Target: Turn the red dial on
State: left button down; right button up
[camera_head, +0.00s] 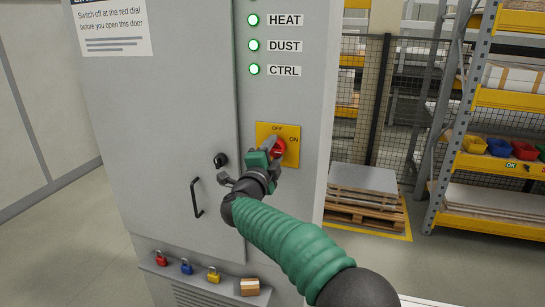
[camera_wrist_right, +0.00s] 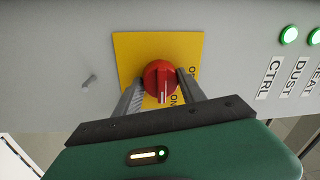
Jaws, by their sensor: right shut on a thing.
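The red dial (camera_head: 278,147) sits on a yellow plate (camera_head: 290,132) marked OFF and ON, on the front of a grey cabinet (camera_head: 285,95). In the right wrist view the red dial (camera_wrist_right: 161,80) has a white mark that points down toward the word ON. My right gripper (camera_head: 271,148) is at the dial. In the wrist view its two fingers (camera_wrist_right: 160,88) stand on either side of the dial and are shut on it. My left gripper is in neither view.
Green HEAT, DUST and CTRL lamps (camera_head: 254,45) are lit above the plate. A black door handle (camera_head: 196,197) and a lock knob (camera_head: 220,160) are on the door at left. Small padlocks (camera_head: 186,266) and a box (camera_head: 250,287) rest on a ledge below. Shelving (camera_head: 455,130) stands at right.

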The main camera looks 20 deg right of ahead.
jog(key=shift+f, duration=0.4)
jog(key=o, duration=1.4)
jog(key=shift+s+d+r, duration=0.1)
jog(key=shift+s+r, duration=0.1)
jog(key=shift+c, duration=0.2)
jog(key=shift+s, duration=0.1)
jog(key=b+v, duration=0.3)
jog(key=v, duration=1.3)
jog(key=shift+s+a, duration=0.25)
jog(key=shift+w, duration=0.1)
